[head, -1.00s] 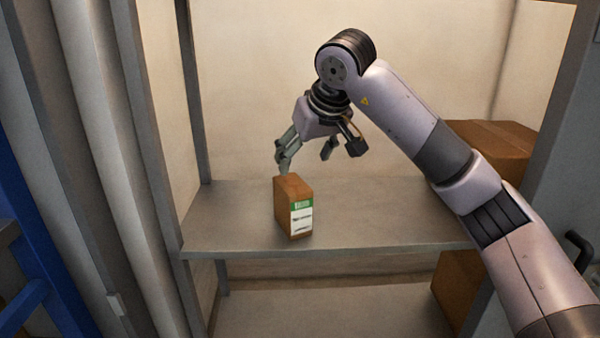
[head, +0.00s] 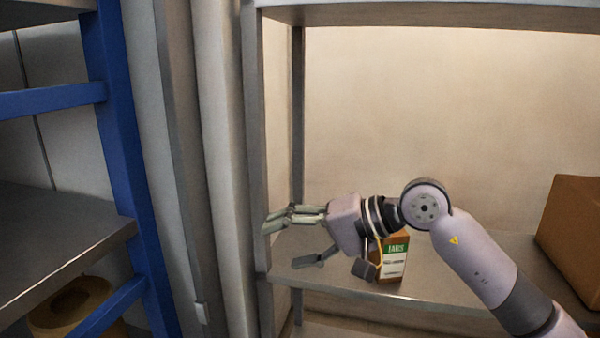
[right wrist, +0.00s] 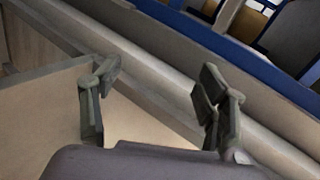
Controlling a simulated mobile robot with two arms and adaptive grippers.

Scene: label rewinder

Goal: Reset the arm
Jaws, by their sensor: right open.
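My right gripper (head: 290,238) is open and empty in the head view, with its fingers pointing left, close to the shelf's left upright. In the right wrist view its two fingers (right wrist: 155,95) are spread with nothing between them. My right arm comes in from the lower right, and its wrist is in front of a small brown box (head: 393,262) with a green and white label. The box stands upright on the grey shelf (head: 450,285), partly hidden by the wrist. My left gripper is not in view.
A larger brown carton (head: 575,235) stands on the shelf at the right. The shelf's left upright (head: 256,150) is close to the fingertips. A blue rack post (head: 120,150) and another shelf (head: 50,240) are at the left, with a brown roll (head: 75,305) below.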

